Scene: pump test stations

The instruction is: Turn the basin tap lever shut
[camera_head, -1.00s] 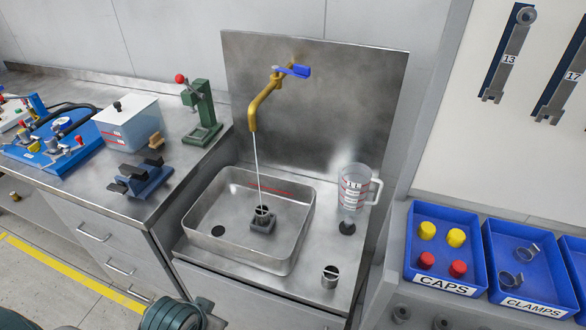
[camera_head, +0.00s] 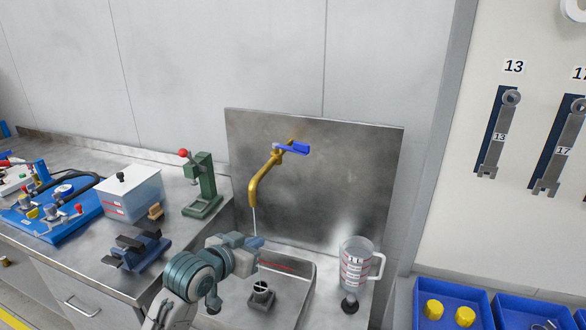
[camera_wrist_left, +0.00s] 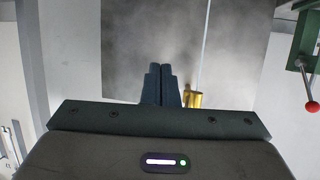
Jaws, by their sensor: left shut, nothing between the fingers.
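The brass basin tap (camera_head: 262,180) stands out from the steel backsplash, with its blue lever (camera_head: 298,148) pointing right. A thin water stream (camera_head: 254,222) falls from its spout. My left gripper (camera_head: 258,241) is shut and empty, in front of and below the spout and well below the lever. Its closed fingers also show in the left wrist view (camera_wrist_left: 160,86), where the scene appears upside down. There the brass spout (camera_wrist_left: 193,99) shows beside the fingers; I cannot tell how far apart they are in depth. The lever is not visible there. My right gripper is not in view.
The steel basin (camera_head: 305,285) is partly hidden by my left arm. A measuring jug (camera_head: 356,268) stands right of it. A green press (camera_head: 203,185) and a clear tank (camera_head: 130,192) stand on the left bench. The space around the lever is clear.

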